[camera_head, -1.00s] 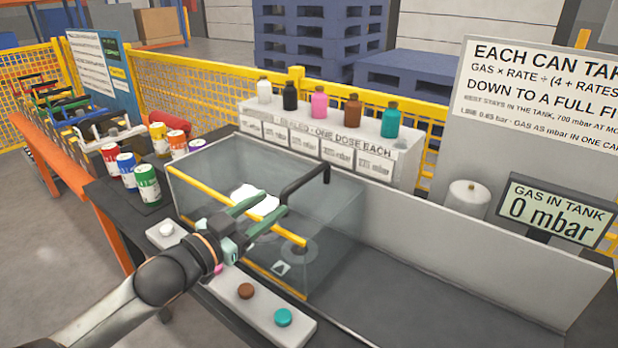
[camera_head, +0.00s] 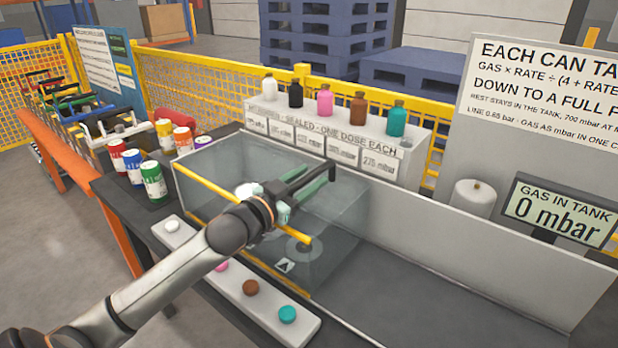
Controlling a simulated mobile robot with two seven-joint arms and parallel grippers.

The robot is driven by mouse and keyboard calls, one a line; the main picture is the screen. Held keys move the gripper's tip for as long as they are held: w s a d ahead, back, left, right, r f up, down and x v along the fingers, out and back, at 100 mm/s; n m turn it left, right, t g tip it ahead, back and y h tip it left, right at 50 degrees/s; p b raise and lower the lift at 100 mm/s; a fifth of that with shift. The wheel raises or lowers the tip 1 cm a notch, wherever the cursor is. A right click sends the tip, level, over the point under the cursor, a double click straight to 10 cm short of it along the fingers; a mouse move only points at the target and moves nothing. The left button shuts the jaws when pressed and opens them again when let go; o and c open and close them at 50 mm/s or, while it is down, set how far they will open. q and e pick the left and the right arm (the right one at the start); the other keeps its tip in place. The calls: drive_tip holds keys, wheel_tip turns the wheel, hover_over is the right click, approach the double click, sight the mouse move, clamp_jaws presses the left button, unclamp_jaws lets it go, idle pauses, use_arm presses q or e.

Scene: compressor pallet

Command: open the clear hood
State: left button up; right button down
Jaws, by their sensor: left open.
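The clear hood (camera_head: 345,215) is a see-through box in the middle of the bench, with a yellow bar (camera_head: 205,183) along its upper front edge. It looks closed. My left gripper (camera_head: 318,178) reaches over the yellow bar from the front left. My left arm hides part of the hood's front. My right gripper is out of view.
Several cans (camera_head: 153,183) stand left of the hood. A ledge with coloured bottles (camera_head: 325,101) stands behind it. A strip with coloured buttons (camera_head: 288,314) lies in front. A grey panel (camera_head: 480,258) and a "0 mbar" display (camera_head: 558,207) are at the right. The dark bench at front right is clear.

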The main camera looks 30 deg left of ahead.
use_arm(q)
drive_tip(key=shift+w, duration=0.3)
drive_tip(key=shift+c, duration=0.2)
clamp_jaws()
idle(1.1)
